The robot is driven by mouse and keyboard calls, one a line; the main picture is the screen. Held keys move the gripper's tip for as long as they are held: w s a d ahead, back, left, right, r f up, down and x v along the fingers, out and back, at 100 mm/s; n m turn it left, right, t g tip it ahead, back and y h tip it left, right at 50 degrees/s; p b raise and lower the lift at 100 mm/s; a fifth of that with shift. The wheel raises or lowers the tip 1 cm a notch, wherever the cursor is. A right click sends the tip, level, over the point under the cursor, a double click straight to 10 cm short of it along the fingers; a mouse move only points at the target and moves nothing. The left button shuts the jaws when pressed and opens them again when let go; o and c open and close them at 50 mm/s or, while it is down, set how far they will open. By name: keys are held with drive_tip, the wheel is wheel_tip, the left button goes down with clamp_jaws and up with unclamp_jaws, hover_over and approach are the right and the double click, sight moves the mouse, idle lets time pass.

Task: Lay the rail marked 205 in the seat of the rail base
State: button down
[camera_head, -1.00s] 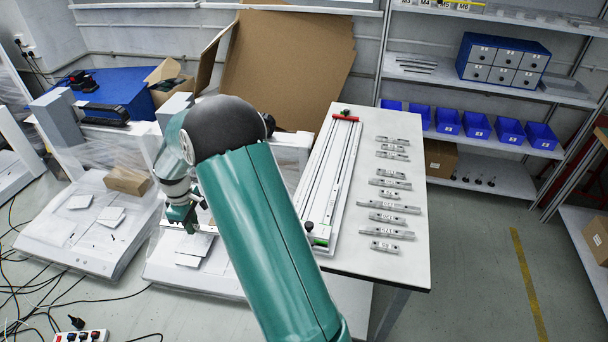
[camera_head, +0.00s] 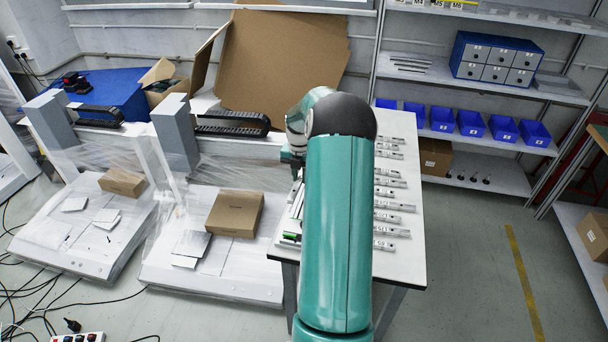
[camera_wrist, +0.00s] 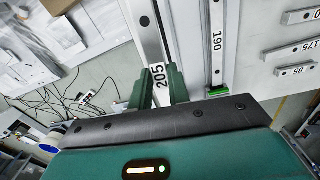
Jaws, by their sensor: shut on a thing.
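The rail marked 205 (camera_wrist: 149,35) is a long grey metal bar with dark holes and a white label. In the wrist view my gripper (camera_wrist: 160,86) is shut on it near the labelled end, and the rail runs away toward the top. The rail base (camera_wrist: 184,35) lies behind and beside it; a rail marked 190 (camera_wrist: 217,45) lies along it, with a green piece at its end. I cannot tell the gap between the held rail and the base.
Several loose rails (camera_head: 392,217) lie on the right side of the white table (camera_head: 414,255); some show in the wrist view (camera_wrist: 290,52). Wrapped machines with a cardboard box (camera_head: 235,214) stand left of the table. Shelves with blue bins (camera_head: 470,124) stand behind right.

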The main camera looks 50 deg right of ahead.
drive_tip(key=shift+n, duration=0.3)
drive_tip(key=shift+s+d+f, duration=0.15)
drive_tip(key=shift+f, duration=0.95)
drive_tip(key=shift+s+d+f, duration=0.15)
drive_tip(key=shift+d+f, duration=0.05)
drive_tip(key=shift+f, duration=0.9)
drive_tip(key=shift+s+d+f, duration=0.15)
drive_tip(key=shift+f, duration=0.95)
drive_tip(key=shift+f, duration=0.5)
drive_tip(key=c, duration=1.3)
unclamp_jaws()
drive_tip(key=shift+o, duration=0.2)
wheel_tip(320, 180, up, 14)
wheel_tip(320, 180, up, 7)
